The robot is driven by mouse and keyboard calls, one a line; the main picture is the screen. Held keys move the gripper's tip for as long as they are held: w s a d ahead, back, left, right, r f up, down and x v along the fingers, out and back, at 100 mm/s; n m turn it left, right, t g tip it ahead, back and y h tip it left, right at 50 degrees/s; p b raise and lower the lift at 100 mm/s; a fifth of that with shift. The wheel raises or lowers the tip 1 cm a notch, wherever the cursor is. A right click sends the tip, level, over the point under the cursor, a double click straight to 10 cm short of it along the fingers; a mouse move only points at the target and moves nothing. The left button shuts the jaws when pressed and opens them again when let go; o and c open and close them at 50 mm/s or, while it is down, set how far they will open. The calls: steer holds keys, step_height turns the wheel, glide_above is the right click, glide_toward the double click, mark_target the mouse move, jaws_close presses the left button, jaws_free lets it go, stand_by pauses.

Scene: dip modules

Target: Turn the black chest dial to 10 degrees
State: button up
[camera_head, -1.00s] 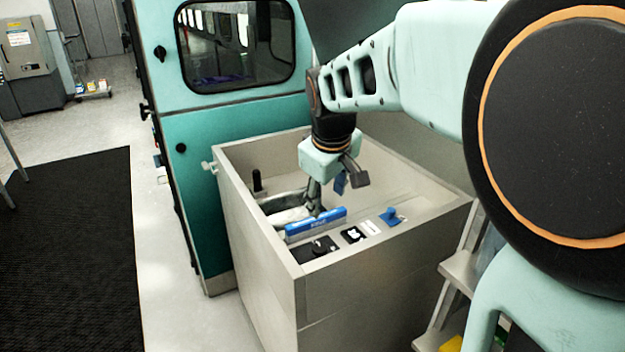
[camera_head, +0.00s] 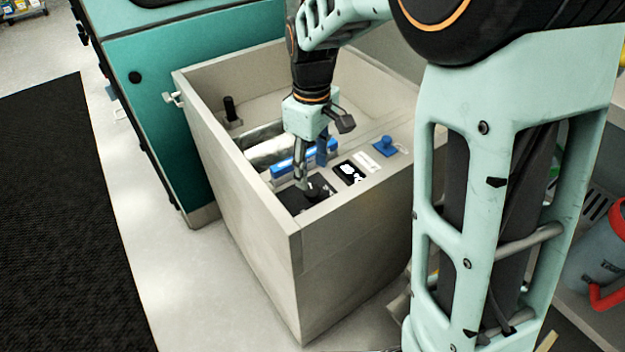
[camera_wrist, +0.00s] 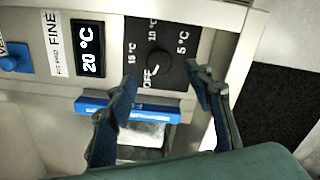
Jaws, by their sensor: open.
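The black chest dial (camera_head: 316,191) is on a black panel at the near left corner of the chest rim. In the wrist view the dial (camera_wrist: 153,66) has the marks OFF, 5, 10 and 15 °C around it, with a white mark near OFF. My gripper (camera_head: 312,171) is open above the dial panel. In the wrist view my gripper (camera_wrist: 161,73) has one fingertip on each side of the dial, and no clear contact shows. In the head view the fingers partly cover the panel.
A display (camera_wrist: 90,48) reading 20 °C and a FINE label (camera_wrist: 58,42) sit beside the dial. A blue knob (camera_head: 386,146) is farther along the rim. A blue bar (camera_head: 286,166) lies along the chest opening (camera_head: 268,150). A teal cabinet (camera_head: 160,85) stands behind.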

mark_target(312, 189)
step_height(312, 189, down, 6)
steer(key=shift+f, duration=0.2)
steer(key=shift+c, duration=0.2)
steer(key=c, duration=1.1)
